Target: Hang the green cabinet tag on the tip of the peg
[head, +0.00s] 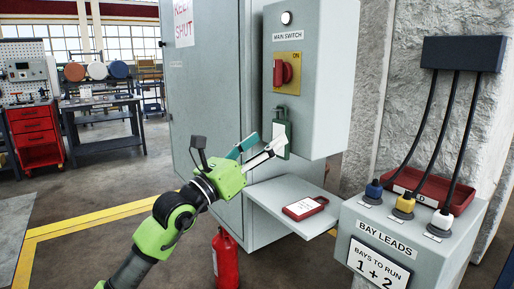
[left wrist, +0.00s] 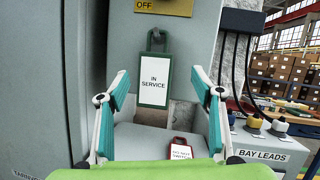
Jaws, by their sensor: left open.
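The green cabinet tag (head: 288,131) hangs upright against the grey switch box, just below the main switch. In the left wrist view the tag (left wrist: 154,92) shows a white "IN SERVICE" label and a looped top. My left gripper (head: 266,144) is open in front of the tag. In the left wrist view its two fingers (left wrist: 160,84) stand apart on either side of the tag, with visible gaps. It holds nothing. My right gripper is not in view.
A red tag (head: 305,208) lies on the grey shelf (head: 270,194) below; it also shows in the left wrist view (left wrist: 181,149). The red switch handle (head: 283,73) is above the green tag. The bay leads box (head: 388,232) stands right, a red extinguisher (head: 226,258) below.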

